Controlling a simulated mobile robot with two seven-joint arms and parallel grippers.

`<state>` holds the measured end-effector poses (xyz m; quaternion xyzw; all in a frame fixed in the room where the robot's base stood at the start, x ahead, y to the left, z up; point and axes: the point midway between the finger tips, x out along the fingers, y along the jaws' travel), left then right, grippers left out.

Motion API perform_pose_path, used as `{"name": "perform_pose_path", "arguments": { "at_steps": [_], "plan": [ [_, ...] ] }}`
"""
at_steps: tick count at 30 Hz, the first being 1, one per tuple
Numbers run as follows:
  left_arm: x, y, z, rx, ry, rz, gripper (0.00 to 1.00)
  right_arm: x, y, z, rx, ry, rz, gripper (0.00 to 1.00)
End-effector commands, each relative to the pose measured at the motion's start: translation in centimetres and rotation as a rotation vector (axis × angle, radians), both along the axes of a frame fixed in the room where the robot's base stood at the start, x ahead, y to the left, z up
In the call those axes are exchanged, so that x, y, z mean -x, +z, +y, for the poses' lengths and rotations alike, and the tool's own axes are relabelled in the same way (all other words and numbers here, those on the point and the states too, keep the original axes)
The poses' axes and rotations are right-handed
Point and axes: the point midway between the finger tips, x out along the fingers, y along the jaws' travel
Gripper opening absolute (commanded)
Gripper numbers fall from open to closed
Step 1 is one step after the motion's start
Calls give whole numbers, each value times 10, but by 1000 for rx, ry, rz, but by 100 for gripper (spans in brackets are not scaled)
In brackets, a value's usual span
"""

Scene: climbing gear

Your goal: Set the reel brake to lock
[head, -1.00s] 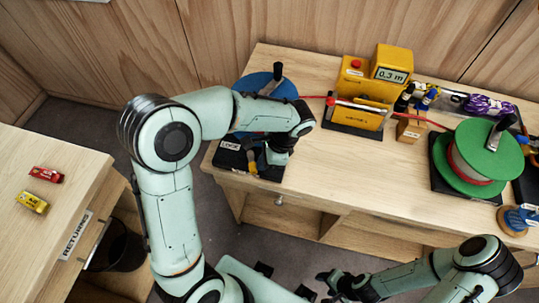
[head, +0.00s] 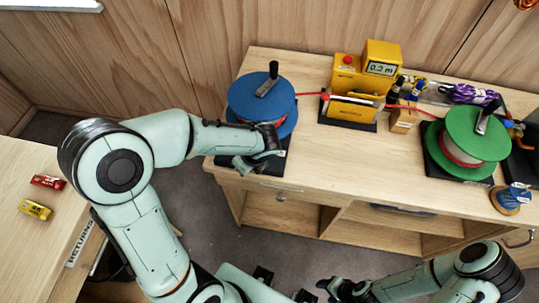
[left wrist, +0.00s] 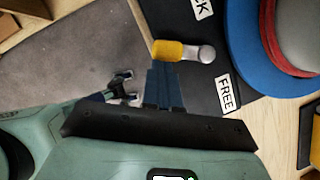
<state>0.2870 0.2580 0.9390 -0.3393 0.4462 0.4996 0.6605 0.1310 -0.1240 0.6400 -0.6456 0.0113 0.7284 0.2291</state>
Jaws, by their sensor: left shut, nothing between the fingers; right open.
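The blue reel (head: 255,96) with a black crank stands on a black base (head: 279,166) at the left end of the bench. In the left wrist view its brake lever has a yellow grip (left wrist: 168,50) and a grey round end (left wrist: 207,54). It lies between a label ending in "K" (left wrist: 203,8) and the "FREE" label (left wrist: 228,92). My left gripper (left wrist: 161,66) is shut and empty, its tips close beside the yellow grip; contact is unclear. In the head view my arm hides the lever. My right gripper (head: 335,288) is open, low in front of the bench.
A yellow meter (head: 357,88) stands right of the blue reel, with a red rope running past it to a green reel (head: 475,140). A side table (head: 30,180) at left holds red and yellow packets.

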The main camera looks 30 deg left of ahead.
Motion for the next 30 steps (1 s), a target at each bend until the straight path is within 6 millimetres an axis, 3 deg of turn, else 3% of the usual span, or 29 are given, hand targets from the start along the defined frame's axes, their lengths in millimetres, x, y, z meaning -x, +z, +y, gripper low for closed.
{"name": "perform_pose_path", "arguments": {
  "at_steps": [30],
  "plan": [
    [-17, 0, 4, 0, -28, 0, 0, -6, 7, 0, 0, 0, -7, 58]
  ]
}}
